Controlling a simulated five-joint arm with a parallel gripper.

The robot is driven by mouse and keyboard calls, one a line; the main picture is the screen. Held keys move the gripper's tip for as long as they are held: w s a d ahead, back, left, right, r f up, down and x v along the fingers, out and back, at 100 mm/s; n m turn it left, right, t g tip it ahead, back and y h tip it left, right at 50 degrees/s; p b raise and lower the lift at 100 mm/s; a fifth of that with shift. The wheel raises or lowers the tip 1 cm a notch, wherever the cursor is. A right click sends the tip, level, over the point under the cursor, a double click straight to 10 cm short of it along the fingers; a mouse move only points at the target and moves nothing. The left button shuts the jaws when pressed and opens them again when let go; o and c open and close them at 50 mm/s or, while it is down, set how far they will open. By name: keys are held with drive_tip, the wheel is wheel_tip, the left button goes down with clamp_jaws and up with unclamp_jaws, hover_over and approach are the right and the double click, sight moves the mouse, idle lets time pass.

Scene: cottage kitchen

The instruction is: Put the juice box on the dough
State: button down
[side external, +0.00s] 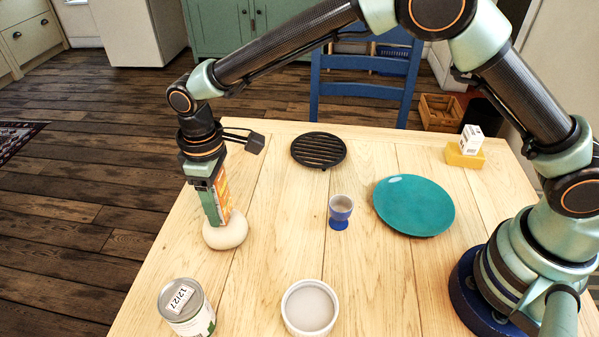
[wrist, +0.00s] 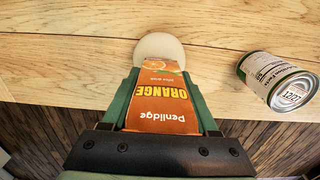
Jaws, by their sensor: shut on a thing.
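The dough (side external: 226,234) is a pale, rounded lump on the table near its left edge. It also shows at the top middle of the wrist view (wrist: 160,45). The juice box (side external: 222,194) is orange with "Penlidge ORANGE" lettering, which is clear in the wrist view (wrist: 162,100). My gripper (side external: 207,200) is shut on the juice box, with a green finger on each side of it in the wrist view (wrist: 163,112). The box stands nearly upright, its lower end at the top of the dough. I cannot tell whether it is pressing on the dough or just above it.
A tin can (side external: 186,308) stands at the front left and a white ramekin (side external: 310,307) at the front. A blue egg cup (side external: 340,212), teal plate (side external: 414,205), black trivet (side external: 318,150) and yellow block (side external: 464,155) with a small white carton (side external: 471,139) lie to the right.

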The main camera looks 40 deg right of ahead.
drive_tip(key=shift+f, duration=0.15)
drive_tip(key=shift+c, duration=0.8)
unclamp_jaws()
